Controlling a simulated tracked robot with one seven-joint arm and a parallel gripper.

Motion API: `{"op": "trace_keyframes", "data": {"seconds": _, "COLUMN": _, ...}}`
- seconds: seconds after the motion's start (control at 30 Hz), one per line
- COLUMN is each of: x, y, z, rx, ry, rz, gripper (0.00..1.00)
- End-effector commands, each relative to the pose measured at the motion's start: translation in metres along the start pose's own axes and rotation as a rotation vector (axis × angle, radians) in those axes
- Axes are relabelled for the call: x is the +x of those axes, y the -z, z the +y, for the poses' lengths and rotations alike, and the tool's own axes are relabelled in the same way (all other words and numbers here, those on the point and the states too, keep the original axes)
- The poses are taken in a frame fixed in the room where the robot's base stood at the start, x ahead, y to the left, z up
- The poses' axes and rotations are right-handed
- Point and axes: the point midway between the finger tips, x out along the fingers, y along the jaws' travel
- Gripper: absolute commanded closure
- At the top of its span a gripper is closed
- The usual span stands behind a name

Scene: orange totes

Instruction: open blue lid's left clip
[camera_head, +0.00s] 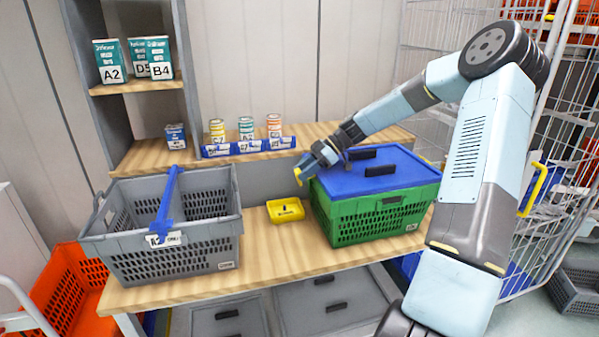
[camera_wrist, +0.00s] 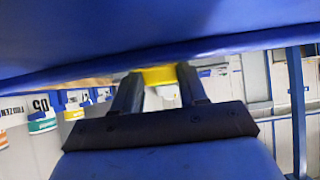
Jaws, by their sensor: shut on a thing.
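The blue lid (camera_head: 345,181) with black handles lies on the green crate (camera_head: 380,215) at the right of the bench. In the wrist view the lid (camera_wrist: 70,35) fills the top of the picture. My gripper (camera_head: 302,172) is at the lid's left edge, tilted down to the left. It is shut on the yellow left clip (camera_head: 297,177). In the wrist view the clip (camera_wrist: 158,74) sits between my gripper's two dark fingers (camera_wrist: 157,85), just under the lid's edge. The fingers hide part of the clip.
A small yellow tray (camera_head: 286,211) stands left of the green crate. A grey basket (camera_head: 190,262) with a blue handle stands at the bench's left. Small cans in a blue rack (camera_head: 248,147) and labelled boxes (camera_head: 110,62) stand on shelves behind. A wire cage (camera_head: 560,130) is at right.

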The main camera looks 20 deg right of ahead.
Motion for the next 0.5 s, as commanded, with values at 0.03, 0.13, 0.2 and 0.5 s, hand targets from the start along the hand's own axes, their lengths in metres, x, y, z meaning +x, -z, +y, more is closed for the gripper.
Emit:
{"op": "trace_keyframes", "data": {"seconds": 0.03, "x": 0.0001, "y": -0.0020, "z": -0.0006, "rx": 0.002, "ry": 0.001, "rz": -0.001, "gripper": 0.88}}
{"op": "trace_keyframes", "data": {"seconds": 0.13, "x": 0.0000, "y": -0.0021, "z": -0.0006, "rx": 0.002, "ry": 0.000, "rz": -0.002, "gripper": 0.88}}
{"op": "trace_keyframes", "data": {"seconds": 0.2, "x": 0.0000, "y": -0.0021, "z": -0.0006, "rx": 0.002, "ry": 0.000, "rz": -0.002, "gripper": 0.55}}
{"op": "trace_keyframes", "data": {"seconds": 0.5, "x": 0.0000, "y": -0.0010, "z": -0.0002, "rx": 0.001, "ry": 0.000, "rz": -0.002, "gripper": 0.32}}
